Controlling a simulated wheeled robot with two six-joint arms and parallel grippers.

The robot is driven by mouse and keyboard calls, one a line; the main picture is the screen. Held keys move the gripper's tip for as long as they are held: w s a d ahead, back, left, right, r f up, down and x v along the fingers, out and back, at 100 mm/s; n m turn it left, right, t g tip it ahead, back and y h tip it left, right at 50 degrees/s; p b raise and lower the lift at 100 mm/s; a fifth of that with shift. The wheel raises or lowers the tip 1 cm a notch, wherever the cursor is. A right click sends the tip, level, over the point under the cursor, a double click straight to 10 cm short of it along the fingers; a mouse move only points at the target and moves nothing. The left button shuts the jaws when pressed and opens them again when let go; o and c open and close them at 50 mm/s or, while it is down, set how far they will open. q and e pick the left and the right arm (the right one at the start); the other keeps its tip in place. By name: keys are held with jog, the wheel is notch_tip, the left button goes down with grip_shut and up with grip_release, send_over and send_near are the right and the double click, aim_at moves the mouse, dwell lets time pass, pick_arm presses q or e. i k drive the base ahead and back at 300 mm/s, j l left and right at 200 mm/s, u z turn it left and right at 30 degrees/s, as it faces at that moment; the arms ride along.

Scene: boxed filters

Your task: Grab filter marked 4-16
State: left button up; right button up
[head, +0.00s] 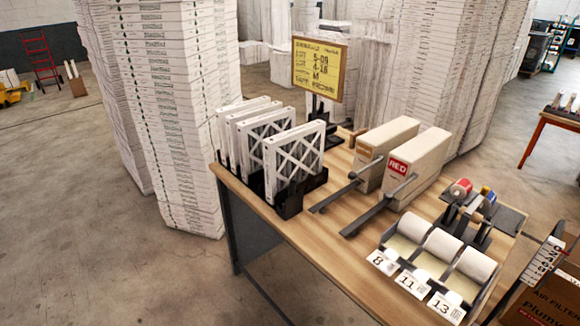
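Several white-framed filters with grey pleats and X-shaped braces stand upright in a black rack (289,209) at the table's left end. The nearest filter (293,160) faces the front. Another filter (262,138) stands behind it, with more filters (240,112) farther back and partly hidden. I cannot read a 4-16 marking on any of them. A yellow sign (319,69) behind the rack carries lines that seem to read 5-09 and 4-16. Neither of my grippers is in view.
The wooden table (305,232) also holds two beige boxes, one labelled RED (415,168), a roll dispenser (430,255) with tags 8, 11 and 13, and tape rolls (461,188). Tall carton stacks (165,110) stand close behind. A cardboard box (545,300) is at lower right.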

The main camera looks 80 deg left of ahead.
aim_at(298, 152)
jog(key=u, duration=2.8)
jog(key=l+u, duration=0.3)
jog(key=l, duration=0.4)
jog(key=i+j+z, duration=0.35)
jog(key=j, duration=0.3)
jog(key=i+j+z, duration=0.35)
jog(key=j, duration=0.4)
jog(key=i+l, duration=0.2)
